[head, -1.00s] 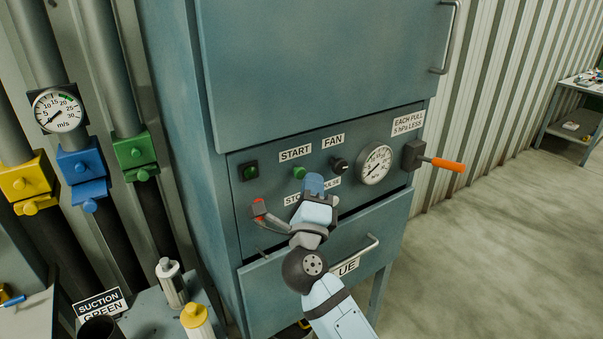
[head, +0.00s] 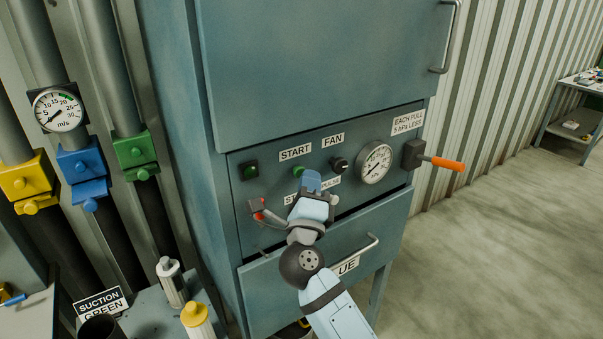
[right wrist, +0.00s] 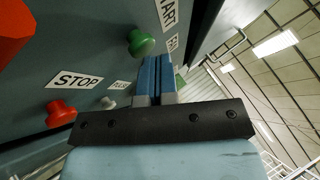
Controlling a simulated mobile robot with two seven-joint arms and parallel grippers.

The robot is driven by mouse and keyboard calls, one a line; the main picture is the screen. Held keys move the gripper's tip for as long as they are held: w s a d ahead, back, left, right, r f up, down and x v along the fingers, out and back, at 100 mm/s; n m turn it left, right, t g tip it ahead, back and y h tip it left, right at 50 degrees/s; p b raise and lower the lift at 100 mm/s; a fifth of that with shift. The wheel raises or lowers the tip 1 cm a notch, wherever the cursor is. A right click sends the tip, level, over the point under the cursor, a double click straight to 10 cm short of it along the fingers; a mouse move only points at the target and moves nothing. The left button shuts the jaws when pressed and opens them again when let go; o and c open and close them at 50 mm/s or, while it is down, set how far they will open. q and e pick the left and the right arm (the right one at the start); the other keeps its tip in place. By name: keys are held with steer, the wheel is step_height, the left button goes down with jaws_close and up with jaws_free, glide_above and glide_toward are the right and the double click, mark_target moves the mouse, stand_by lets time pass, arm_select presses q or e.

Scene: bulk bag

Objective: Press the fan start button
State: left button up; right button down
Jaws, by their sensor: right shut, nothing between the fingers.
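The green start button (head: 298,174) is on the blue-grey cabinet's control panel, below the START label (head: 295,152). My right gripper (head: 311,181) is shut and empty, in front of the panel, with its blue fingertips just right of and below the button in the head view and partly overlapping that area. In the right wrist view the green button (right wrist: 141,42) stands clear of the shut fingertips (right wrist: 154,62), near their tip and a little to the left. No contact between them shows. My left gripper is not in view.
The panel also carries a red stop button (right wrist: 61,112), a grey pulse button (right wrist: 107,102), a black knob (head: 338,164), a gauge (head: 375,162) and an orange-handled lever (head: 440,163). A drawer handle (head: 350,259) sticks out below.

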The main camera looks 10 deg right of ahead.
steer(key=shift+w+a, duration=0.1)
steer(key=shift+w, duration=0.15)
stand_by(0.3)
steer(key=shift+s, duration=0.15)
steer(key=shift+s+d+p, duration=0.35)
steer(key=shift+s+p, duration=0.15)
steer(key=shift+s, duration=0.3)
steer(key=s, duration=0.1)
steer(key=s+d+p, duration=0.1)
steer(key=s, duration=0.2)
steer(key=shift+s+d+p, duration=0.35)
stand_by(0.5)
